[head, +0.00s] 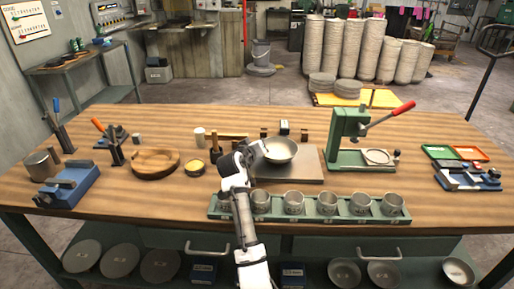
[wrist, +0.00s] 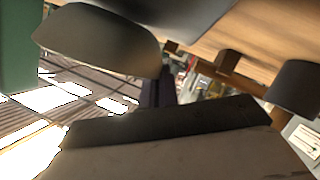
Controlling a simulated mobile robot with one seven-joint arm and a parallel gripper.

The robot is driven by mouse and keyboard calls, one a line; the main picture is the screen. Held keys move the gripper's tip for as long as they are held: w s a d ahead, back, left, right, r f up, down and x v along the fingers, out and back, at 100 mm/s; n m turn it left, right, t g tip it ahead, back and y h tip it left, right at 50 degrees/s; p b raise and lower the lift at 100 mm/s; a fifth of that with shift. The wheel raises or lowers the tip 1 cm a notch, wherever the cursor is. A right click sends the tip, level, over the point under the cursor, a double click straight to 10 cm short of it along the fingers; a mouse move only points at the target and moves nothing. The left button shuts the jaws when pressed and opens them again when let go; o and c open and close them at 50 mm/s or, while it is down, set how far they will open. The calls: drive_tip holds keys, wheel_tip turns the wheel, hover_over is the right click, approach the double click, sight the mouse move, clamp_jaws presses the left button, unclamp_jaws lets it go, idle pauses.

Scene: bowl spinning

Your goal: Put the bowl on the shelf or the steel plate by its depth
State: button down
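A shallow metal bowl (head: 281,149) is upright over the grey steel plate (head: 310,174) in the middle of the bench. I cannot tell whether it rests on the plate. My gripper (head: 257,148) is at the bowl's left rim in the head view. The bowl (wrist: 100,42) is large at the upper left of the wrist view, which looks upside down. I cannot see whether the fingers are closed on the rim. The bench's lower shelf (head: 213,258) holds several round metal dishes.
A green rack (head: 230,212) with several metal cups lies in front of the plate. A green press (head: 349,135) with a red lever stands right of it. A wooden dish (head: 154,161) and a small yellow-filled pot (head: 195,167) are to the left.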

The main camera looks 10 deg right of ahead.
drive_tip(key=shift+f, duration=0.35)
drive_tip(key=c, duration=1.7)
unclamp_jaws()
drive_tip(key=shift+f, duration=0.1)
drive_tip(key=shift+a, duration=0.1)
